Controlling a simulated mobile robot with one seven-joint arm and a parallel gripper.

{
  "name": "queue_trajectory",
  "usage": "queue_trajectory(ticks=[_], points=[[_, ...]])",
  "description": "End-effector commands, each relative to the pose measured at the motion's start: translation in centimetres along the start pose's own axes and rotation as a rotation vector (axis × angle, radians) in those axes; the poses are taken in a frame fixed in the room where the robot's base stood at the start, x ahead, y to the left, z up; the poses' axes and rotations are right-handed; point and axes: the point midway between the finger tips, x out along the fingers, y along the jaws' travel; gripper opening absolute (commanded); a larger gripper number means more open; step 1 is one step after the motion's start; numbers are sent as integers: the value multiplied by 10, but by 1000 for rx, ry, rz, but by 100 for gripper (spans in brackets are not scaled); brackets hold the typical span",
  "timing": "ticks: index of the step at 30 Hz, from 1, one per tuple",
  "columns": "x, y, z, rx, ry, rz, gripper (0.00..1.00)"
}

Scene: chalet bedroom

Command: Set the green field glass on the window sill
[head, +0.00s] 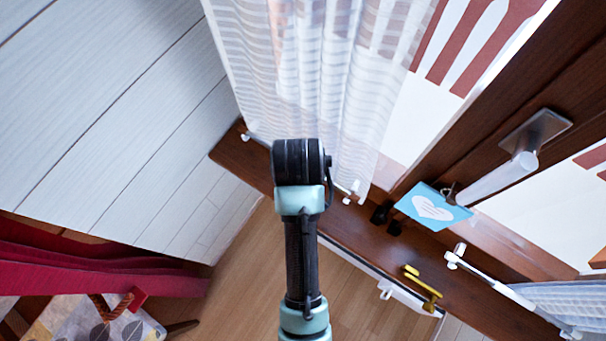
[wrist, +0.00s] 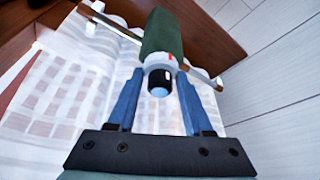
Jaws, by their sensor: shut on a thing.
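The green field glass (wrist: 160,38) is between the blue fingers of my gripper (wrist: 160,80) in the wrist view. The gripper is shut on it; its pale collar and dark eyepiece end face the camera. The brown wooden window sill (head: 245,160) runs from the left of my arm to the lower right in the head view. Brown wood, probably the sill (wrist: 205,38), shows behind the field glass in the wrist view. In the head view my arm's end is over the sill by the curtain, hiding the gripper and field glass. I cannot tell whether the glass touches the sill.
A sheer white curtain (head: 310,75) hangs beside my arm. A blue card with a white heart (head: 433,207) is near the window handle (head: 505,172). A yellow metal piece (head: 424,287) is at the sill's front edge. Red fabric (head: 100,270) lies lower left.

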Motion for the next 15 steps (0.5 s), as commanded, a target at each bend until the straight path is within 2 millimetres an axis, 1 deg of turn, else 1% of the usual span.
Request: queue_trajectory(ticks=[1,3,10,15], points=[[10,0,4,0,-3,0,0],[21,0,8,0,-1,0,0],[40,0,15,-1,1,-1,0],[63,-1,24,-1,0,-1,0]])
